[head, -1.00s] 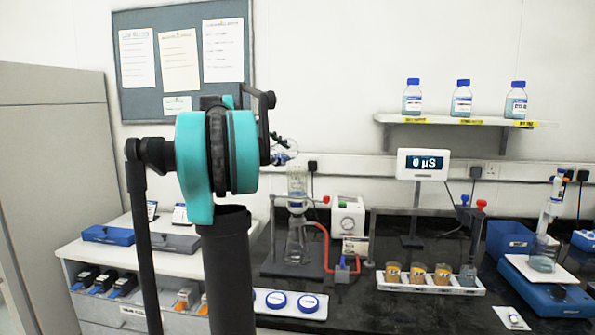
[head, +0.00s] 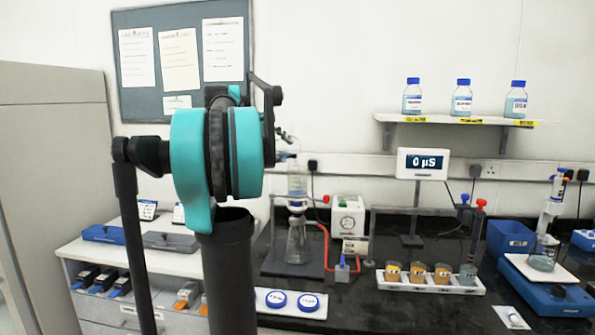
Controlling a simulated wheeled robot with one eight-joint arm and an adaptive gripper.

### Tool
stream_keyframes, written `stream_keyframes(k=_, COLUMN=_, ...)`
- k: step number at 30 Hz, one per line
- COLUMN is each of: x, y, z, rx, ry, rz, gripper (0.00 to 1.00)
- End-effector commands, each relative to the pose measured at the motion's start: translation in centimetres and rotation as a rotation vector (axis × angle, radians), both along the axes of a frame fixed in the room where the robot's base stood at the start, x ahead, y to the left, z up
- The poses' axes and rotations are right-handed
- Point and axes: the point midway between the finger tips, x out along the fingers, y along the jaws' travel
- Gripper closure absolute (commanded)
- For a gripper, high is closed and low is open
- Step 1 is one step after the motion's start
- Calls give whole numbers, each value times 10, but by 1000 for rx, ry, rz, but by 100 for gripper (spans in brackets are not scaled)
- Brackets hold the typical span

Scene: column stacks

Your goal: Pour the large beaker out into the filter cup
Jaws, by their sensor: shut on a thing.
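The filter cup (head: 297,182) is a clear graduated cylinder standing upright on top of a conical glass flask (head: 298,242) in the head view. My gripper (head: 286,137) shows only as a small dark and blue part just right of my arm's teal joint, above the filter cup. It is shut on the large beaker (head: 288,155), a clear glass shape mostly hidden by my arm. The beaker appears tilted over the cup's mouth. I cannot make out its contents or any stream of liquid.
A pump box with a gauge (head: 348,222) and red tubing stand right of the flask. A white rack (head: 430,286) holds several small beakers. A display (head: 422,164) reads 0 µS. A blue balance (head: 548,290) bears glassware at right.

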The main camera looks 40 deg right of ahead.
Motion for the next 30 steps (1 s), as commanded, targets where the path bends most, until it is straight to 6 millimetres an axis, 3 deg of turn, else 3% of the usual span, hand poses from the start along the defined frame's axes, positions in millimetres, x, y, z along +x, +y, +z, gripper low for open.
stream_keyframes(k=30, x=1, y=0, z=5, rx=5, ry=-99, rz=0, gripper=78)
